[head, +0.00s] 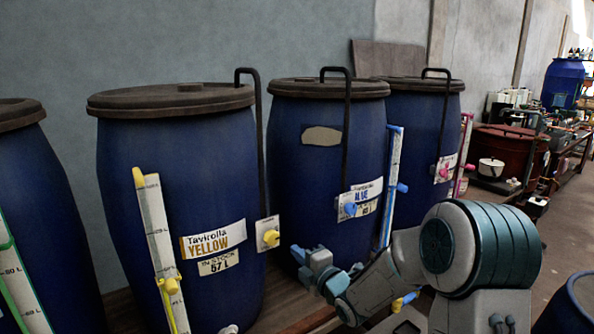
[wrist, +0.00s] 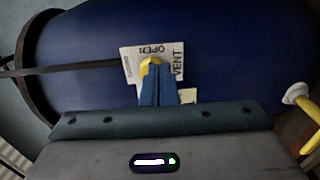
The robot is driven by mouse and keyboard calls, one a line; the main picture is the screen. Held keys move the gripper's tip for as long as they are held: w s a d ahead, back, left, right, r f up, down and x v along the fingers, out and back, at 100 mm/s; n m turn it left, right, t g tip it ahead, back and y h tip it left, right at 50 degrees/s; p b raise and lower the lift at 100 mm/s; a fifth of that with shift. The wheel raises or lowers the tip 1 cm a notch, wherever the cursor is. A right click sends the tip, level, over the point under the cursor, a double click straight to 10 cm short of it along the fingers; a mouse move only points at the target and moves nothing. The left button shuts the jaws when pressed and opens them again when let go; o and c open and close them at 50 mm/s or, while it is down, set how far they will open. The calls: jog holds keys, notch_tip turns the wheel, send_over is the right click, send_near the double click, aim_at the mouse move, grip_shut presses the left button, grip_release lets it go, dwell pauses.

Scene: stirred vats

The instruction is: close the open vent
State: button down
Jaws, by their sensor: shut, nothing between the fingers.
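The yellow vat (head: 180,190) has a vent plate (head: 262,228) with a yellow vent knob (head: 271,238), at the foot of a black pipe. In the wrist view, the knob (wrist: 150,62) shows just beyond my fingertips, on a white plate (wrist: 130,66) lettered OPEN and VENT. The fingers hide part of the knob and plate, so I cannot tell its setting. My gripper (head: 298,252) is shut and empty, close in front of the knob; its blue fingers also show in the wrist view (wrist: 156,72). I cannot tell whether they touch it.
The blue-labelled vat (head: 310,200) with a blue knob (head: 350,209) and another vat (head: 425,120) with a pink knob (head: 444,172) stand to the right. A gauge strip (head: 158,235) fronts the yellow vat. Another vat (head: 40,190) stands far left.

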aim_at(272, 238)
jog(key=b+x, duration=0.2)
jog(key=x, duration=0.3)
jog(key=shift+w, duration=0.2)
jog(key=shift+s+a+r+b, duration=0.2)
jog(key=shift+a+b, duration=0.15)
jog(key=shift+b, duration=0.45)
dwell(0.6)
jog(key=shift+r+b, duration=0.85)
jog(key=shift+b, duration=1.75)
jog(key=shift+a+r+b, duration=0.15)
jog(key=shift+r+b, duration=0.25)
jog(key=shift+b, duration=0.45)
